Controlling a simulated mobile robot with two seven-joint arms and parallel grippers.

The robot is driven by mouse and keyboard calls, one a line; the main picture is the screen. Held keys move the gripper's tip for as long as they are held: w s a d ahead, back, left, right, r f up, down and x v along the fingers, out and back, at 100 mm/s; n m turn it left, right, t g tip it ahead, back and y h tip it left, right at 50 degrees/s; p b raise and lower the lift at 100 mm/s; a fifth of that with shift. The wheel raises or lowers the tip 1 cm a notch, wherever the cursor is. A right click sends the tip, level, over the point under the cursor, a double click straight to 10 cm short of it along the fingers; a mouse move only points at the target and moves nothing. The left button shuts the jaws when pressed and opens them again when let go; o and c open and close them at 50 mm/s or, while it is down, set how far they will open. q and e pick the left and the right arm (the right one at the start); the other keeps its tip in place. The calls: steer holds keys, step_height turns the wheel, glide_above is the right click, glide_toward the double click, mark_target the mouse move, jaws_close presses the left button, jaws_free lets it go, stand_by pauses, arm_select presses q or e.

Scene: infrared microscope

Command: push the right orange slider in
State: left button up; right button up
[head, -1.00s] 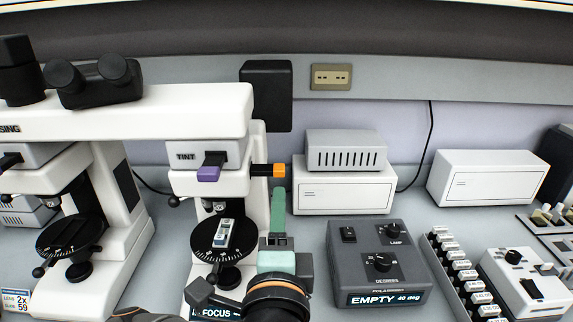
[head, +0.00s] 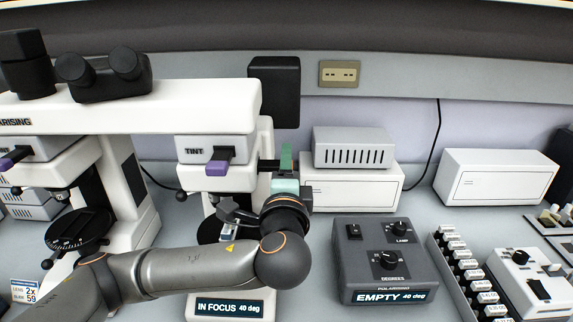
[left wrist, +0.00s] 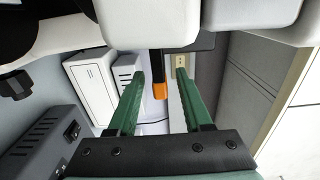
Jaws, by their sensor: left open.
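The right orange slider (left wrist: 159,91) is an orange-tipped black bar on the right side of the right microscope head. In the left wrist view its tip lies between my green fingers in the picture; I cannot tell whether they touch it. In the head view its dark rod (head: 268,165) shows, and the orange tip is hidden behind my gripper. My left gripper (head: 287,158) is open at the end of that rod, and its open fingers also show in the left wrist view (left wrist: 160,74). My right gripper is not in view.
The right microscope (head: 217,120) with its purple slider (head: 217,168) stands directly left of my gripper. White and grey boxes (head: 350,190) stand behind on the right. A dark polarising control box (head: 385,250) stands front right.

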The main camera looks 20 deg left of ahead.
arm_select(q)
steer(key=shift+c, duration=0.3)
jaws_close()
stand_by(1.1)
